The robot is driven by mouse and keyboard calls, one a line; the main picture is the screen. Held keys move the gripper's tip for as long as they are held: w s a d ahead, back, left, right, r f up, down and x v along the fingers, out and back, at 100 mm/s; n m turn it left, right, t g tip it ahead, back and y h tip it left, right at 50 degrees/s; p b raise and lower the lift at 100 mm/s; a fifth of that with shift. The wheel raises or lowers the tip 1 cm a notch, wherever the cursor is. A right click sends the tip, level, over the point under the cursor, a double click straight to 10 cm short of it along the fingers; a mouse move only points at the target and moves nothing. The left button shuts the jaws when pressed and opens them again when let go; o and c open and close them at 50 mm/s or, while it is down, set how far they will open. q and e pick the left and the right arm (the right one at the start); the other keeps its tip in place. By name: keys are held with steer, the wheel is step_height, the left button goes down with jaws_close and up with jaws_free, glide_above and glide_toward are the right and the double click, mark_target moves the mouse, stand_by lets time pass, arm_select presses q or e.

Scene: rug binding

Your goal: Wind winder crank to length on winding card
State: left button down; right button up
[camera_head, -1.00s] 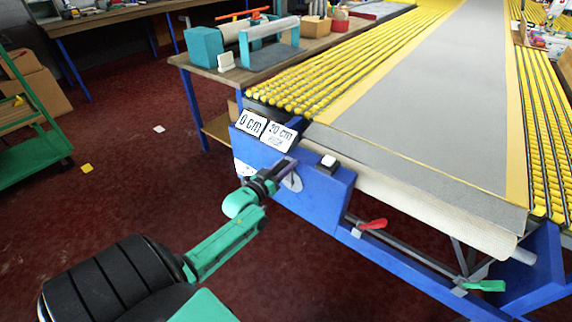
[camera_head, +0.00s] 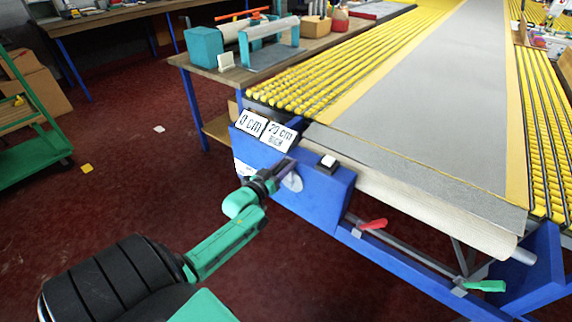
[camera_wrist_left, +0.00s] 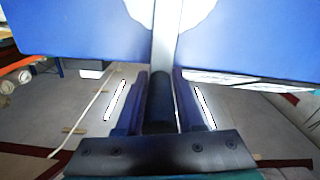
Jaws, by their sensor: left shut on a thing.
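The winder crank sits on the blue end panel (camera_head: 318,197) of the long table, with its pale round hub (camera_head: 292,182) showing beside my left gripper (camera_head: 273,178). My left gripper is shut on the crank's handle. In the left wrist view the dark handle (camera_wrist_left: 160,98) stands between the two fingers, and the grey crank arm (camera_wrist_left: 166,30) runs up across the pale hub. The winding card (camera_head: 277,136) on top of the panel seems to read 20 cm. A second card (camera_head: 252,124) to its left seems to read 0 cm. My right gripper is not in view.
A white button box (camera_head: 328,162) sits on the panel.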

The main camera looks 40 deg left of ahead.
arm_select(q)
steer(key=shift+d+f+m+p, duration=0.3)
steer(key=shift+d+m+p, duration=0.05)
steer(key=shift+d+m, duration=0.05)
stand_by(0.7)
